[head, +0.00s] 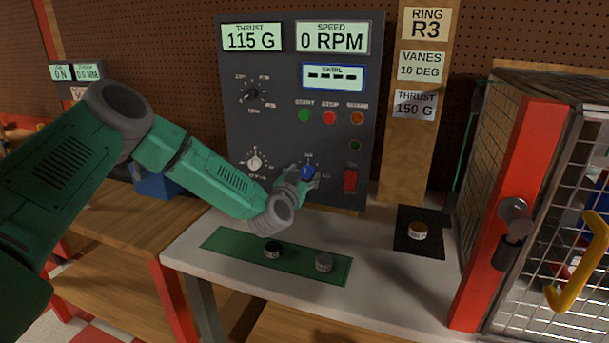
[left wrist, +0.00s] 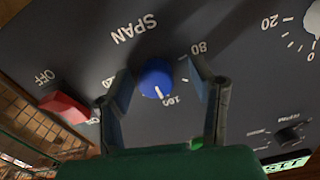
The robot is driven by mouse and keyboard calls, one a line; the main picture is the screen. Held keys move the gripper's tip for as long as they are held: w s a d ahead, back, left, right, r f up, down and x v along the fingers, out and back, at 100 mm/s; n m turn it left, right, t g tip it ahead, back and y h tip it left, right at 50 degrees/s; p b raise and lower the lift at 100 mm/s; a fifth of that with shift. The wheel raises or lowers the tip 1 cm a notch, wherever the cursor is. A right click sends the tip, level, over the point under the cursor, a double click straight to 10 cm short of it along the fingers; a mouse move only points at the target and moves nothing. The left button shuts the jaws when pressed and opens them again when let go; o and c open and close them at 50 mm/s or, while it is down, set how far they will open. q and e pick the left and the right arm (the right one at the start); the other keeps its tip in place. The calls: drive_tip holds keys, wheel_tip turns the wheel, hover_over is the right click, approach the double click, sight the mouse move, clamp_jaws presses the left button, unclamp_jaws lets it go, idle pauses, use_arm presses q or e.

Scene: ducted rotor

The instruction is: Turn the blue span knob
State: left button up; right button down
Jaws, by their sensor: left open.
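The blue span knob (head: 307,172) is on the lower middle of the dark control panel (head: 285,75). In the left wrist view the knob (left wrist: 155,77) has a white pointer line directed toward the "100" mark, under the label "SPAN". My left gripper (head: 306,180) is at the knob in the head view. In the left wrist view its two open fingers (left wrist: 163,95) stand on either side of the knob, with visible gaps. I cannot tell how far their tips are from the panel. My right gripper is not in view.
A red switch (head: 350,181) is right of the knob. A green mat (head: 220,240) with two small round pieces lies on the bench below. A mesh cage (head: 530,200) with a red post stands at the right.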

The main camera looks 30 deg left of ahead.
use_arm(q)
drive_tip(key=shift+w, duration=0.1)
drive_tip(key=shift+d, duration=0.2)
drive_tip(key=shift+d+r, duration=0.15)
drive_tip(key=shift+d, duration=0.05)
clamp_jaws()
drive_tip(key=c, duration=1.1)
unclamp_jaws()
drive_tip(key=shift+a, duration=0.15)
